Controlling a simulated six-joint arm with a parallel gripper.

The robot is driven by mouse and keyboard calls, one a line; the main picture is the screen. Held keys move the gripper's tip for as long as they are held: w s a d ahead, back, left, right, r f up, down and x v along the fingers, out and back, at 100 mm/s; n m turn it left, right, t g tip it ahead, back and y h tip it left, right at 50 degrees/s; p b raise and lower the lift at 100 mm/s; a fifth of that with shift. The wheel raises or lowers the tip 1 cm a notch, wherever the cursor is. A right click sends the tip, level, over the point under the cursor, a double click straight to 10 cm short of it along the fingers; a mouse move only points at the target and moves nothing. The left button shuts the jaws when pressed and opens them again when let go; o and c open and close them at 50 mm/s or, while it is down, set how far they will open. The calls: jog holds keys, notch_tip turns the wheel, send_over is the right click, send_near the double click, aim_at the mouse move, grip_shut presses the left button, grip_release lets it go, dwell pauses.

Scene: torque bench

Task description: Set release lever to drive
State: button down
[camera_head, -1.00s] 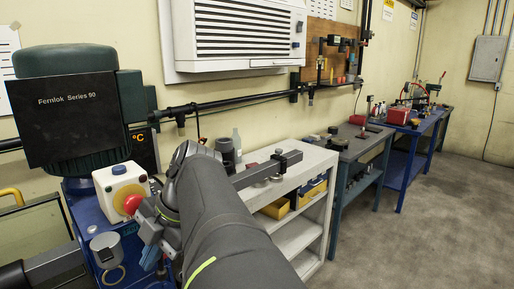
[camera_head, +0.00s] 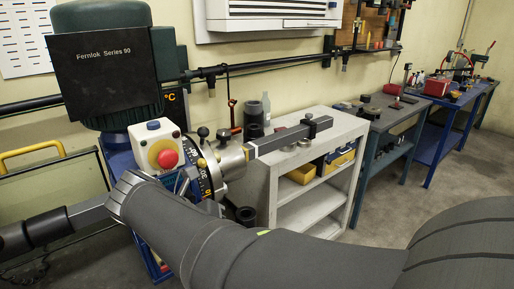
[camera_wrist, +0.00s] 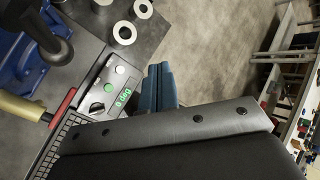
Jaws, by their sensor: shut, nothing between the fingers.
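My gripper (camera_wrist: 160,86) shows in the wrist view as two blue-grey fingers side by side, shut and empty. In the head view my arm crosses the foreground and the gripper's fingers cannot be made out. A machine with a graduated dial (camera_head: 207,178) stands at left of centre, with a metal hub (camera_head: 233,163) to its right. Short levers with black knobs (camera_head: 203,132) stand up near the dial. I cannot tell which one is the release lever or its setting. The wrist view shows a grey panel (camera_wrist: 122,71) with a dark knob and a green "deg" readout.
A red stop button (camera_head: 167,158) sits on a white box beside the dial. A dark square bar (camera_head: 290,136) reaches right from the hub over a grey shelf unit (camera_head: 352,128). A yellow handle (camera_wrist: 20,107) and several washers show in the wrist view.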

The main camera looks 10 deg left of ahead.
jog(key=a+r+n+t, duration=0.4)
jog(key=a+n+t, duration=0.1)
jog(key=a+t, duration=0.1)
jog(key=s+a+n+t+y, duration=0.2)
jog(key=s+a+n, duration=0.4)
jog(key=s, duration=0.5)
jog(key=w+d+f+m, duration=0.1)
jog(key=w+f, duration=0.4)
jog(key=w, duration=0.6)
jog(key=shift+w+d+f, duration=0.35)
jog(key=shift+w+d, duration=0.05)
jog(key=shift+d, duration=0.25)
jog(key=shift+w+d+f+h, duration=0.3)
jog(key=shift+w+d+f, duration=0.15)
jog(key=shift+w+d, duration=0.15)
